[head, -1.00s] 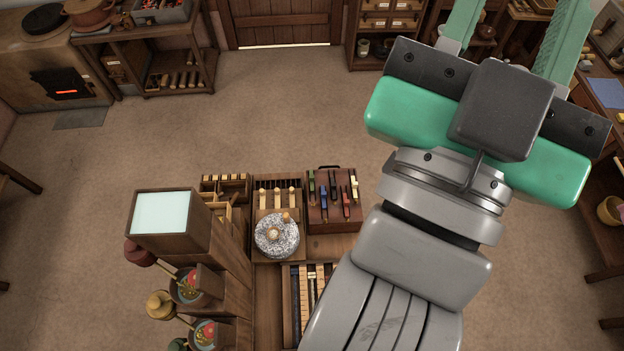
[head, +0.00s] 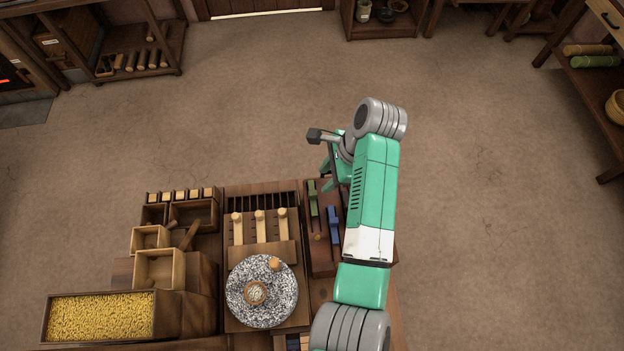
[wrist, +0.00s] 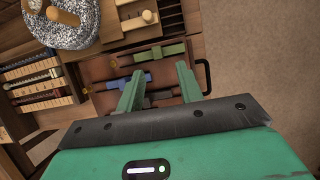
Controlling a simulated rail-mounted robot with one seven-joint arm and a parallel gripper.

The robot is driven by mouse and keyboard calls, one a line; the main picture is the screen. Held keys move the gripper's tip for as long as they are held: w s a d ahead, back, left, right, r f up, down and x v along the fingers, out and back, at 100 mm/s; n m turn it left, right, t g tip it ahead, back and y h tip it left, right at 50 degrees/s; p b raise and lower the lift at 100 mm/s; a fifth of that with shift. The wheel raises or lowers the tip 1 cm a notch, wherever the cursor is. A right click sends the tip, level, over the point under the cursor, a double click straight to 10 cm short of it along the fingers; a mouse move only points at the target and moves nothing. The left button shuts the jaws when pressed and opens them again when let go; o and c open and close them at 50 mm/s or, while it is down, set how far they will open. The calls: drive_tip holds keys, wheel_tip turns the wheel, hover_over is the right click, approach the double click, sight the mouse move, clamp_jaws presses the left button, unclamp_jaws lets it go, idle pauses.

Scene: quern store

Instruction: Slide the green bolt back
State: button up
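The bolt box (head: 321,258) is a reddish-brown wooden case beside the quern. It also shows in the wrist view (wrist: 104,103), with a black handle at its right end. The green bolt (head: 313,198) lies at the box's left side; in the wrist view (wrist: 160,54) it runs along the box's upper edge. A blue bolt (head: 334,225) lies beside it, and dark bolts are partly hidden behind my fingers in the wrist view. My gripper (wrist: 160,71) is open and empty above the box, its fingertips short of the green bolt in the picture. In the head view my arm hides part of the box.
The speckled quern stone (head: 262,305) with its peg stands left of the box, below a rack with wooden sliders (head: 259,226). Small open boxes (head: 160,268) and a grain tray (head: 100,318) lie further left. The floor beyond the bench is clear.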

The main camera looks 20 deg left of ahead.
sight(314, 193)
drive_tip(key=x, duration=0.2)
drive_tip(key=b+x, duration=0.1)
drive_tip(key=x, duration=0.1)
drive_tip(key=b+x, duration=0.1)
drive_tip(key=x, duration=0.1)
drive_tip(key=shift+s+f, duration=0.4)
drive_tip(key=shift+a+f, duration=0.15)
drive_tip(key=shift+f, duration=0.25)
drive_tip(key=shift+c, duration=0.5)
clamp_jaws()
